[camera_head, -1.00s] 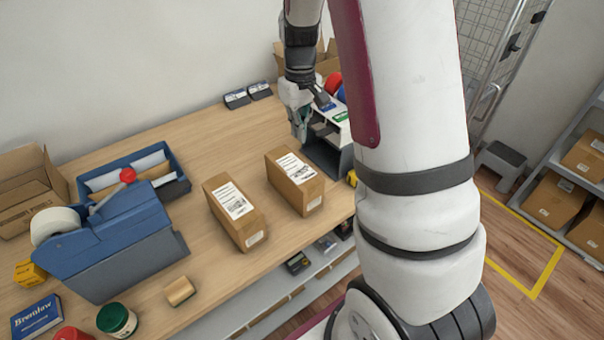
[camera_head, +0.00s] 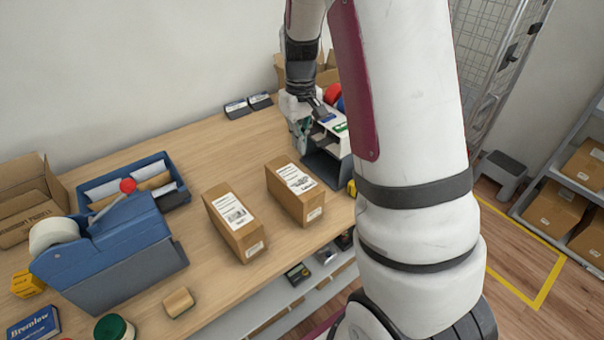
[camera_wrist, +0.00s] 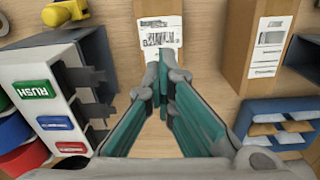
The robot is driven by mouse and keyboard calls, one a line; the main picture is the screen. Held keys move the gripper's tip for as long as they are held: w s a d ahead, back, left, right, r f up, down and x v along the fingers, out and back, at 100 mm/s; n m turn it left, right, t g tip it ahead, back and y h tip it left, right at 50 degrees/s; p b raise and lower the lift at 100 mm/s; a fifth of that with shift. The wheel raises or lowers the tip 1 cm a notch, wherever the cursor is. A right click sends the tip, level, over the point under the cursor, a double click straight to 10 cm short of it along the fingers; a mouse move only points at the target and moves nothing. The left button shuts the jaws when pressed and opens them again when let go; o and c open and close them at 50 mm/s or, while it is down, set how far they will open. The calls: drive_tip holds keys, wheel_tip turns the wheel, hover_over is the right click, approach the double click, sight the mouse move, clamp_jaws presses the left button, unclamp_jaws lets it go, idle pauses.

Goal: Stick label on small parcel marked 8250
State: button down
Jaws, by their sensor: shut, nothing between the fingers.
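Two small brown parcels with white printed labels stand on the counter: a left parcel (camera_head: 232,228) and a right parcel (camera_head: 297,190). In the wrist view the right parcel (camera_wrist: 157,65) is at top centre and the left parcel (camera_wrist: 237,60) to its right. Their numbers are too small to read.
A blue tape dispenser (camera_head: 110,250) and a blue tray (camera_head: 180,195) of envelopes stand on the left. A small wooden block (camera_head: 178,303) lies near the front edge. Two dark card stands (camera_head: 237,109) are at the back. The counter between these and the parcels is clear.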

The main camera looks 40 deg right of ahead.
sight(302, 184)
drive_tip(key=shift+s+f+m+b, duration=0.2)
drive_tip(key=shift+f+m+b, duration=0.6)
drive_tip(key=shift+f+m, duration=1.6)
drive_tip(key=shift+s+f+m+b, duration=0.2)
drive_tip(key=shift+f+m+b, duration=0.6)
drive_tip(key=shift+f+m, duration=1.55)
drive_tip(key=shift+f+n, duration=0.45)
drive_tip(key=shift+f, duration=0.1)
drive_tip(key=shift+f, duration=0.35)
drive_tip(key=shift+f, duration=0.25)
wheel_tip(302, 184, up, 8)
drive_tip(key=p, duration=0.2)
drive_tip(key=shift+p, duration=0.3)
drive_tip(key=shift+a+r, duration=0.1)
